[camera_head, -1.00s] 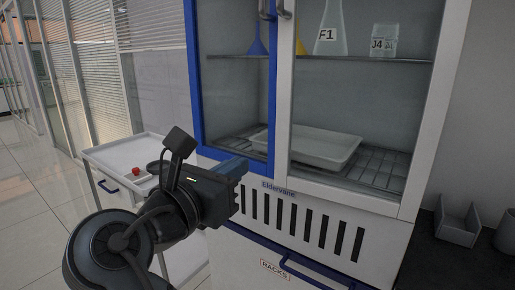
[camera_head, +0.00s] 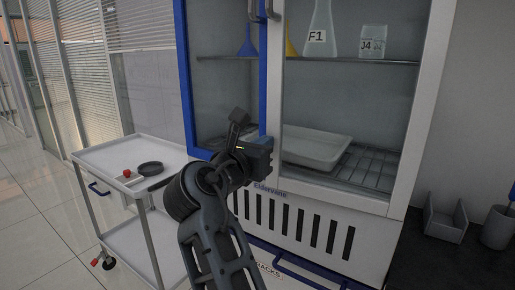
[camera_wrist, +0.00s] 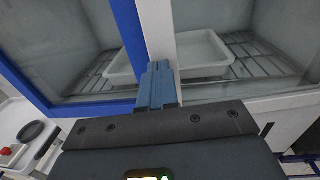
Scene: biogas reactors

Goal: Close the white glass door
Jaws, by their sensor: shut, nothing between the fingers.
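The white-framed glass door (camera_head: 275,92) is the right-hand door of the cabinet, beside the blue-framed glass door (camera_head: 263,85). Both look nearly flush with the cabinet front; I cannot tell if a small gap remains. Metal handles (camera_head: 273,10) sit at the top of the meeting frames. My gripper (camera_head: 265,143) is shut and empty, in front of the lower part of the meeting frames. In the wrist view the closed fingers (camera_wrist: 158,84) overlap the foot of the white frame (camera_wrist: 158,30) and the blue frame's edge; contact is unclear.
A white tray (camera_head: 315,160) and glassware stand inside the cabinet. A white trolley (camera_head: 105,157) with a black dish (camera_head: 150,168) stands left of my arm. A dark counter (camera_head: 440,262) with a grey holder (camera_head: 445,225) is at the right. Floor at far left is clear.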

